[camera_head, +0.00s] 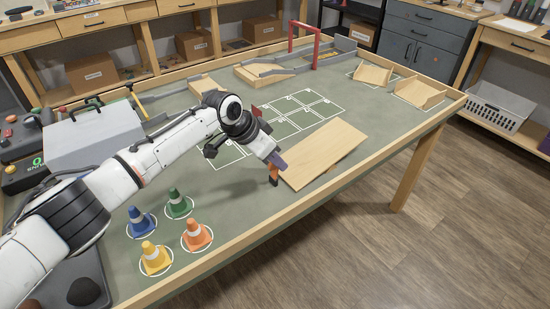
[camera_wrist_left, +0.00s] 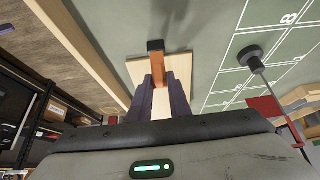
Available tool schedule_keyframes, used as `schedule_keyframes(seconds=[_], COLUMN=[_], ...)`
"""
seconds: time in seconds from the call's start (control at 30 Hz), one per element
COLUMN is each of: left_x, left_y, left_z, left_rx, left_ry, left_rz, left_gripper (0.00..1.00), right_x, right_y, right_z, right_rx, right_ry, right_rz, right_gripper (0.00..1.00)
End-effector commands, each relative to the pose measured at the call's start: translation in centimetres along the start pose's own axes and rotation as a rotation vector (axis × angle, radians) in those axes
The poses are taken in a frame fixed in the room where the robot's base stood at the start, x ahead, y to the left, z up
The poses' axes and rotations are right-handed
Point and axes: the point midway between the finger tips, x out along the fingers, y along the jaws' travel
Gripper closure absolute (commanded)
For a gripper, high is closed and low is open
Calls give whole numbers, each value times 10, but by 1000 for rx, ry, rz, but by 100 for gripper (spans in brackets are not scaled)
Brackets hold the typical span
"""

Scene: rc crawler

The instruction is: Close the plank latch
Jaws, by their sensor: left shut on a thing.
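The wooden plank (camera_head: 325,153) lies on the green table top, near its front edge. An orange piece with a black end (camera_head: 273,174), apparently the plank latch, is at the plank's left end. My left gripper (camera_head: 276,162) reaches down to it from the left. In the left wrist view the two dark fingers (camera_wrist_left: 161,97) are shut on the orange latch (camera_wrist_left: 180,66), whose black end sticks out past them. Part of the pale plank (camera_wrist_left: 138,71) shows behind it. The fingers hide part of the latch, and I cannot tell its exact position. My right gripper is not in view.
Four-coloured cones, including a blue one (camera_head: 141,222) and an orange one (camera_head: 196,236), stand left of the plank. A white marked grid (camera_head: 285,128) lies behind it. Wooden ramps (camera_head: 420,92) and a red gate (camera_head: 304,46) stand farther back. A raised wooden rim (camera_head: 300,220) edges the table.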

Motion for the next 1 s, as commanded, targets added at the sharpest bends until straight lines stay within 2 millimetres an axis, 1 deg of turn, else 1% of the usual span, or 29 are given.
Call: schedule_keyframes(seconds=[0.2,0.23,0.3,0.57,0.67,0.77,0.87,1.0], left_x=[0,0,0,0,-5,-16,-33,-62], left_y=[0,0,0,0,0,-1,-1,-1], left_z=[1,1,1,0,0,0,0,0], left_rx=[0,0,1,0,1,1,2,2], left_ry=[-1,-1,-1,0,2,2,2,3], left_rz=[0,0,0,0,0,-1,-2,-2], left_gripper=[100,81,72,72,72,72,72,72], right_x=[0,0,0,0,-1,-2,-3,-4], right_y=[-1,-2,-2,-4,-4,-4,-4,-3], right_z=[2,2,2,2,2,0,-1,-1], right_rx=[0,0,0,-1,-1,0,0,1], right_ry=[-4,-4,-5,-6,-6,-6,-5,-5], right_rz=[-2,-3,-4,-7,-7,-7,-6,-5], right_gripper=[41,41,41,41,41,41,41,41])
